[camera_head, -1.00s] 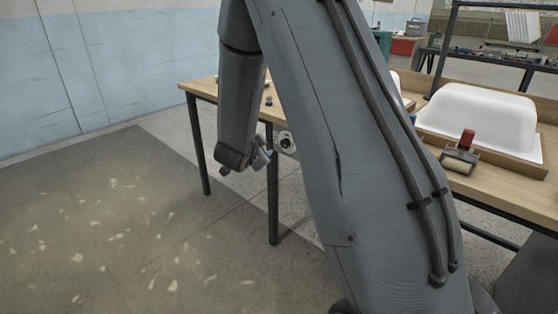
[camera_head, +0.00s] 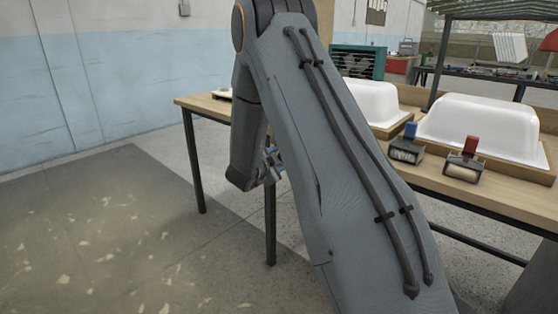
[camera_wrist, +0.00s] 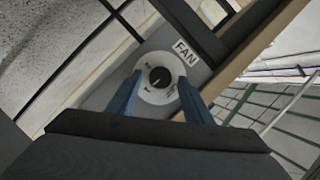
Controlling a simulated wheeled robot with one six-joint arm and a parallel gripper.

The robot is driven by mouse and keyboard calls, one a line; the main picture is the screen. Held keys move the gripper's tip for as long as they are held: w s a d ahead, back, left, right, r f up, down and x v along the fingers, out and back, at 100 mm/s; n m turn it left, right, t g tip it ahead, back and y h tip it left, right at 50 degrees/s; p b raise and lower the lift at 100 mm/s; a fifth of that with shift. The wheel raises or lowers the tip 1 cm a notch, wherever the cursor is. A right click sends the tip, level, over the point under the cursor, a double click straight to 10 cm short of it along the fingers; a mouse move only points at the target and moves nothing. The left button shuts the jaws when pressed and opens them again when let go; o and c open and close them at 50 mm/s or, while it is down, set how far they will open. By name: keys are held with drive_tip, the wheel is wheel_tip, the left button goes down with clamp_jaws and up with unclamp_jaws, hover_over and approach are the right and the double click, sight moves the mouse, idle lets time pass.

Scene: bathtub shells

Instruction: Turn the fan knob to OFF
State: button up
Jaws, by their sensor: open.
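The fan knob (camera_wrist: 158,76) is a small dark knob on a round white dial (camera_wrist: 149,95), seen in the wrist view. A white label reading FAN (camera_wrist: 186,52) is beside it on a grey panel. The dial's small markings are too blurred to read, so I cannot tell the knob's setting. My gripper (camera_wrist: 160,80) is open, its two blue fingers on either side of the dial in the picture. I cannot tell whether they touch the knob. In the head view my gripper (camera_head: 271,167) is partly visible beside my arm, near the table edge; the knob is hidden there.
A dark table leg (camera_head: 270,228) stands below my gripper. The floor at left is clear.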

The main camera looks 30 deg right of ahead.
drive_tip(key=shift+d, duration=0.1)
drive_tip(key=c, duration=1.1)
drive_tip(key=shift+o, duration=0.2)
drive_tip(key=shift+p, duration=0.4)
drive_tip(key=n+g+p, duration=0.1)
drive_tip(key=p, duration=0.1)
drive_tip(key=n+p, duration=0.1)
drive_tip(key=p, duration=0.1)
drive_tip(key=shift+w+r+n+g, duration=0.15)
drive_tip(key=shift+r+n+g, duration=0.15)
drive_tip(key=shift+n+g, duration=0.1)
drive_tip(key=n+g, duration=0.2)
drive_tip(key=n, duration=0.1)
drive_tip(key=w+n+g+h+p, duration=0.1)
drive_tip(key=n+g, duration=0.1)
drive_tip(key=n, duration=0.1)
drive_tip(key=n+g+h, duration=0.1)
drive_tip(key=n+g, duration=0.1)
drive_tip(key=n, duration=0.1)
drive_tip(key=shift+w+a+f+p, duration=0.15)
drive_tip(key=shift+a+f+p, duration=0.15)
drive_tip(key=shift+a+f, duration=0.05)
drive_tip(key=shift+n+h, duration=0.3)
drive_tip(key=shift+n, duration=0.1)
